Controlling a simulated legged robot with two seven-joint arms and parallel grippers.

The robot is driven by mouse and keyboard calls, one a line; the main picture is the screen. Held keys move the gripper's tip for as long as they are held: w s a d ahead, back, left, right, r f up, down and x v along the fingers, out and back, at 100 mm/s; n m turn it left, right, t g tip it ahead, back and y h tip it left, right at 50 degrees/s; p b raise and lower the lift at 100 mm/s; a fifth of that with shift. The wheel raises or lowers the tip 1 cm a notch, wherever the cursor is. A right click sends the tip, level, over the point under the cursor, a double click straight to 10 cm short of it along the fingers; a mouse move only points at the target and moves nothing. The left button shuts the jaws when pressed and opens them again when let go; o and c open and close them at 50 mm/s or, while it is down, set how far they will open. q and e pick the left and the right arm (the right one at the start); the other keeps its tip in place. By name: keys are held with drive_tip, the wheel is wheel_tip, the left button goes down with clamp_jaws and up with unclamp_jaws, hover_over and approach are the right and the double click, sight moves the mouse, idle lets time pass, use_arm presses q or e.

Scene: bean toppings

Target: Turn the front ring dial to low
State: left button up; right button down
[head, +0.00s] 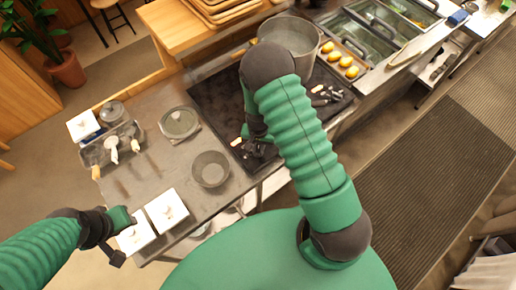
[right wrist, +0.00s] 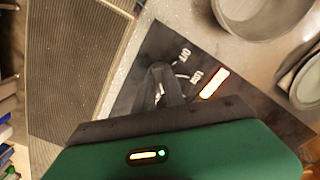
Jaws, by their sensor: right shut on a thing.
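The black stove (head: 215,95) is at the middle of the head view, under my right arm. My right gripper (head: 256,152) is at its front edge, over the control panel. In the right wrist view its dark fingers (right wrist: 166,80) are shut on the front ring dial, which they almost wholly hide. White markings (right wrist: 185,55) show on the black panel (right wrist: 150,48) beside the fingers, and a lit orange-white bar (right wrist: 214,84) is to their right. I cannot read the dial's setting. My left gripper (head: 120,222) is above the counter's left end; its jaws are unclear.
A large metal pot (head: 290,36) stands at the back of the stove. A grey bowl (head: 210,169) and a lidded pan (head: 180,123) are on the counter left of the stove. White containers (head: 166,210) are by my left gripper. A tray of yellow items (head: 346,62) is right of the pot.

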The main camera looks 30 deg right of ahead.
sight(258, 149)
drive_tip(key=n+b, duration=0.1)
drive_tip(key=n, duration=0.2)
drive_tip(key=shift+w+n+b, duration=0.15)
drive_tip(key=shift+n+b, duration=0.15)
drive_tip(key=n+b, duration=0.1)
drive_tip(key=n, duration=0.2)
drive_tip(key=shift+n, duration=0.3)
drive_tip(key=n, duration=0.3)
drive_tip(key=shift+n+b, duration=0.3)
drive_tip(key=shift+b, duration=0.1)
drive_tip(key=shift+r+n, duration=0.1)
drive_tip(key=shift+n, duration=1.2)
drive_tip(key=c, duration=1.4)
unclamp_jaws()
wheel_tip(258, 149, up, 17)
drive_tip(key=b, duration=0.2)
drive_tip(key=shift+f+b, duration=0.2)
drive_tip(key=shift+b, duration=0.1)
